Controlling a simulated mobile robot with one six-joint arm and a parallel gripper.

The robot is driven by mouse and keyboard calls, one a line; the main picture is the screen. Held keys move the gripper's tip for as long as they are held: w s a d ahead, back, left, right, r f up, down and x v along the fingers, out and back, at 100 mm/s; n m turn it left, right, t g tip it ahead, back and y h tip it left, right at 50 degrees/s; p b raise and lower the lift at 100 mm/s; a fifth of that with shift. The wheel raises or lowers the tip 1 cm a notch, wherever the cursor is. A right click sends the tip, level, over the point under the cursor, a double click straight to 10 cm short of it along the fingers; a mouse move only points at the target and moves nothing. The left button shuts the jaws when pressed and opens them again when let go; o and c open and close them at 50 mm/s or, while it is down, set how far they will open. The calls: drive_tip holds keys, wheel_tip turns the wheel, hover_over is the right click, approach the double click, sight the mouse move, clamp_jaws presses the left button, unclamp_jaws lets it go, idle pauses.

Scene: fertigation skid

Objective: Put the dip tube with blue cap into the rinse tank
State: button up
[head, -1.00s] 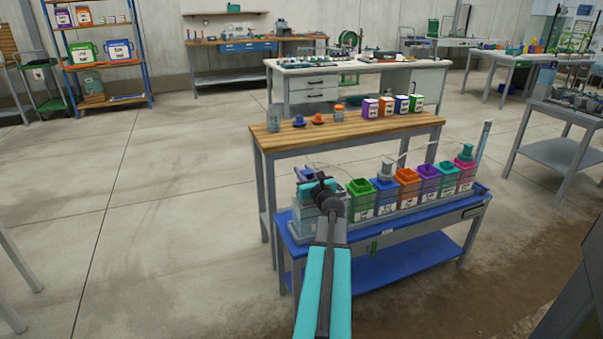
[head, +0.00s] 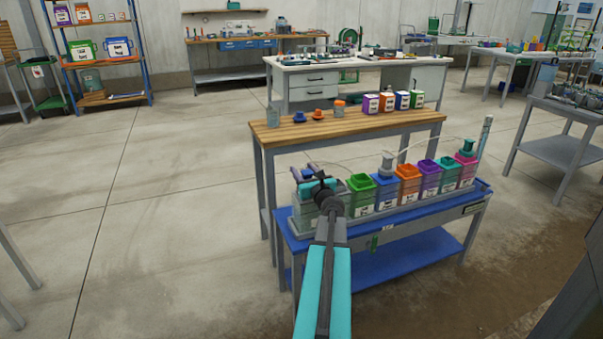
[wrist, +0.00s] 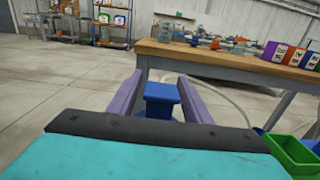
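The blue cap of the dip tube (wrist: 160,97) is between the two purple fingers of my gripper (wrist: 161,88) in the wrist view, with the fingers close against its sides. A thin pale hose runs from it to the right. In the head view my gripper (head: 310,171) is at the left end of the blue bench, over the clear rinse tank (head: 306,214). My arm hides part of the tank. The lower part of the dip tube is hidden, so I cannot tell how deep it reaches.
Green (head: 361,196), blue, orange, purple and pink tanks stand in a row to the right on the blue bench (head: 400,214). A wooden table (head: 350,131) behind holds bottles, small caps and several labelled boxes. Open floor lies to the left.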

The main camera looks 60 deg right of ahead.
drive_tip(key=shift+s+a, duration=0.1)
drive_tip(key=shift+s, duration=0.05)
drive_tip(key=shift+v, duration=5.2)
drive_tip(key=shift+s+a+r+p, duration=0.1)
drive_tip(key=shift+s+a+p, duration=0.15)
drive_tip(key=shift+p, duration=0.9)
drive_tip(key=p+v, duration=0.1)
drive_tip(key=p, duration=0.3)
drive_tip(key=shift+s+a+p, duration=0.2)
drive_tip(key=shift+s+p, duration=0.1)
drive_tip(key=shift+s+a+p, duration=0.2)
drive_tip(key=shift+s+p, duration=0.05)
drive_tip(key=shift+p, duration=0.4)
drive_tip(key=shift+n, duration=0.3)
